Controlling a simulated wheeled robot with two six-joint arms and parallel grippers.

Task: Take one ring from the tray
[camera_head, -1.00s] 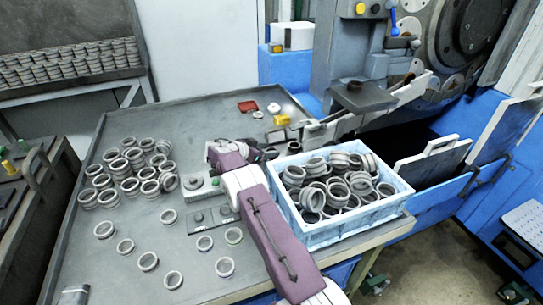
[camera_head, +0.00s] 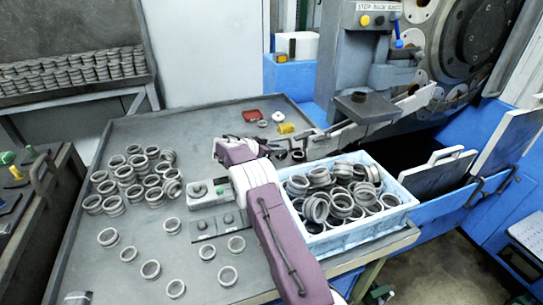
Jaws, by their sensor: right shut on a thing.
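A light-blue tray (camera_head: 345,236) at the table's right edge is heaped with grey metal rings (camera_head: 340,200). My right arm comes in from the bottom and crosses in front of the tray's left side. My right gripper (camera_head: 272,151) is beyond the tray's far left corner, low over the table, and points right. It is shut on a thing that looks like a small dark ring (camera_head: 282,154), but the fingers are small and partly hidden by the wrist. Another dark ring (camera_head: 298,155) is just to its right. My left gripper is not in view.
Many rings (camera_head: 135,175) stand in groups at the table's left, with several loose rings (camera_head: 150,269) in front. A grey block with knobs (camera_head: 208,192) is left of my arm. A yellow piece (camera_head: 286,128) and red dish (camera_head: 252,115) lie behind. The grinder (camera_head: 470,50) stands at right.

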